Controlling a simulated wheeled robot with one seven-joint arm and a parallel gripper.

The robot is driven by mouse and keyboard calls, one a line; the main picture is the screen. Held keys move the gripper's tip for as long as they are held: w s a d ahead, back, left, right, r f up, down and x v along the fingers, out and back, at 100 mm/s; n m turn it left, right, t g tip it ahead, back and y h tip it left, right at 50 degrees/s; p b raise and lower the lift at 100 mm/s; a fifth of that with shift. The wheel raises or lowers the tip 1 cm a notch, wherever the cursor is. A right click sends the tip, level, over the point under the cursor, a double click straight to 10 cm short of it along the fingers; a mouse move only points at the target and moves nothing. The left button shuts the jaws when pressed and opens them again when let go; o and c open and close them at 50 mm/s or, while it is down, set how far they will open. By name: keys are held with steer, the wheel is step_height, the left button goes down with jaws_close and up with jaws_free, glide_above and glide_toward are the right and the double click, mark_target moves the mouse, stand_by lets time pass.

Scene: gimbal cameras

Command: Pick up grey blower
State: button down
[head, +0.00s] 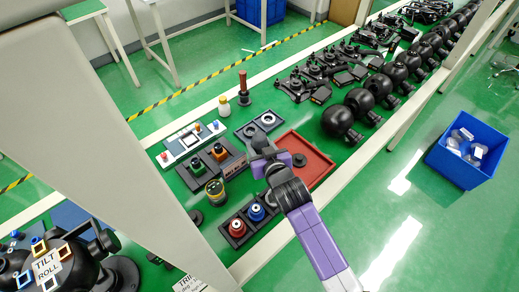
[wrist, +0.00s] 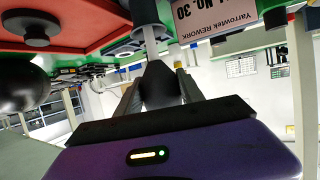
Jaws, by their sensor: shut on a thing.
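My gripper (wrist: 160,92) is shut on a dark grey bulb with a thin light nozzle, which I take to be the grey blower (wrist: 160,84). In the wrist view the bulb sits between the two fingers, with its nozzle pointing away from my palm. In the head view my gripper (head: 268,165) is over the green bench, at the left edge of the red tray. The blower is mostly hidden there by the gripper, and I cannot tell whether it touches the bench.
The red tray (head: 318,172) holds a small dark round part. A black holder with red and blue jars (head: 238,228) stands in front. Black ball-shaped gimbal cameras (head: 338,121) line the bench's right side. A blue bin (head: 480,137) stands on the floor at right.

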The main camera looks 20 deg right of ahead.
step_height(320, 180, up, 18)
steer(key=b, duration=0.1)
steer(key=shift+f, duration=0.25)
